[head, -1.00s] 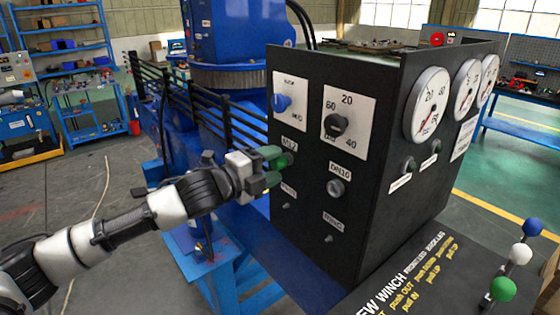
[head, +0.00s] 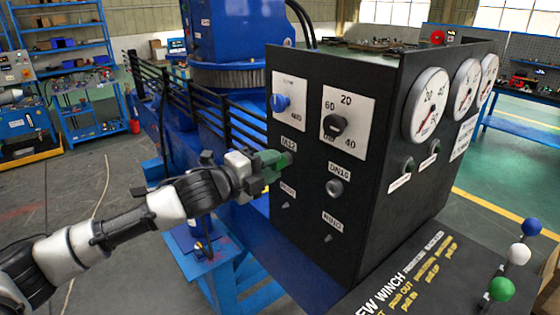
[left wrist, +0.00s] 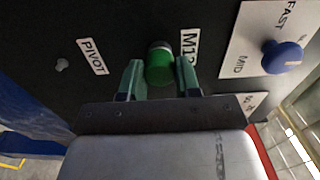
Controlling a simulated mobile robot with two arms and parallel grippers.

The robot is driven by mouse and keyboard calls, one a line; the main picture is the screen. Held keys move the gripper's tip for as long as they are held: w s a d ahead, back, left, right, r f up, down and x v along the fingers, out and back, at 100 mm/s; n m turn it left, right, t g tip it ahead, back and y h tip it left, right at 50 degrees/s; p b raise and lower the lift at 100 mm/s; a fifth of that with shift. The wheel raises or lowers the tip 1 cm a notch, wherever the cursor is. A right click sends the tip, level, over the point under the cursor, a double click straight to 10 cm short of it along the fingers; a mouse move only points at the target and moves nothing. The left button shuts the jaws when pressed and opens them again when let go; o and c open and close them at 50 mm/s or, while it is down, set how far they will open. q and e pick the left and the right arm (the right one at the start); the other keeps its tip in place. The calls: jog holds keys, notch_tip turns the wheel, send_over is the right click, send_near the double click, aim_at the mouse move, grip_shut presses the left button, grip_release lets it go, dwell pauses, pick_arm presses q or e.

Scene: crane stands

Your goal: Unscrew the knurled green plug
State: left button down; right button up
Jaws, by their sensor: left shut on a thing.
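The knurled green plug (head: 286,159) sits on the black front face of the control box, by the M12 label. In the left wrist view the plug (left wrist: 160,66) shows as a green cylinder with a dark ring at its base, still at the panel. My left gripper (head: 274,162) is shut on the plug, with one green finger on each side of it. Its fingers also show in the left wrist view (left wrist: 160,77). In the head view the fingers hide part of the plug. My right gripper is not in view.
Above the plug is a blue knob (head: 281,102), and a black knob (head: 335,124) is to its right. A grey DN10 fitting (head: 335,187) is at lower right. A small PIVOT stud (left wrist: 62,65) is near the plug. Black railings (head: 222,118) run behind my arm.

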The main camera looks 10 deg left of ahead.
pick_arm(q)
jog(key=n+p, duration=0.1)
jog(key=n, duration=0.2)
jog(key=shift+f+n, duration=0.1)
jog(key=shift+n, duration=1)
jog(key=n, duration=0.4)
jog(key=shift+n, duration=0.4)
jog(key=shift+v, duration=2.15)
